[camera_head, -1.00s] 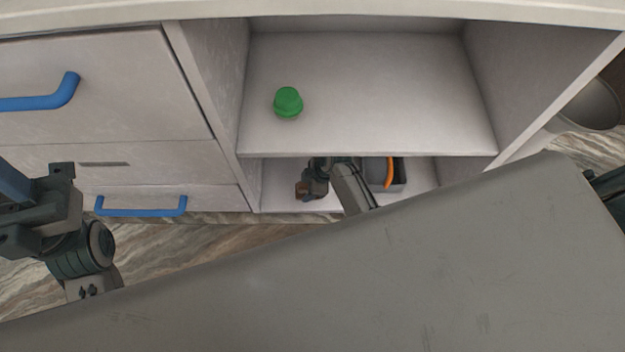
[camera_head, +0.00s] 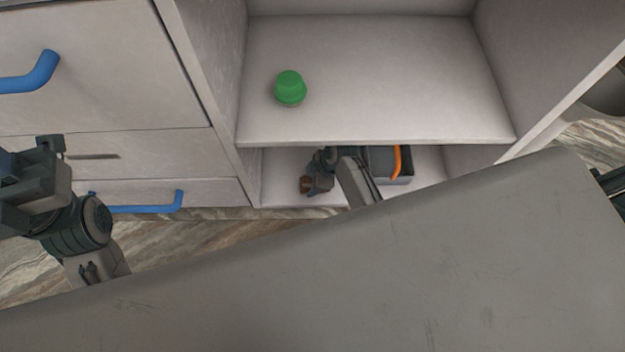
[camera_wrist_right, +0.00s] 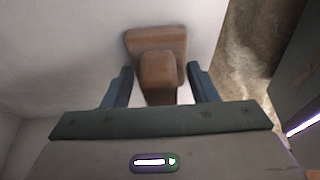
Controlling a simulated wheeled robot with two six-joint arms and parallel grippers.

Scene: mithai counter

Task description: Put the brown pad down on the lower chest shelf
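The brown pad (camera_head: 305,184) is on the lower chest shelf (camera_head: 280,165), towards its left end. In the right wrist view the pad (camera_wrist_right: 170,40) has a flat base with a raised brown grip, against the white shelf surface. My right gripper (camera_wrist_right: 160,82) is open, with its two blue-grey fingers on either side of the grip and a gap showing at each side. In the head view my right gripper (camera_head: 314,187) reaches in under the upper shelf and partly hides the pad. My left gripper (camera_head: 45,158) is at the left, in front of the drawers; its finger opening is unclear.
A green lidded object (camera_head: 290,88) stands on the upper shelf (camera_head: 390,90). A grey bin with an orange handle (camera_head: 397,161) is on the lower shelf, right of my arm. Drawers with blue handles (camera_head: 140,208) are at left. The upper shelf is close above my right arm.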

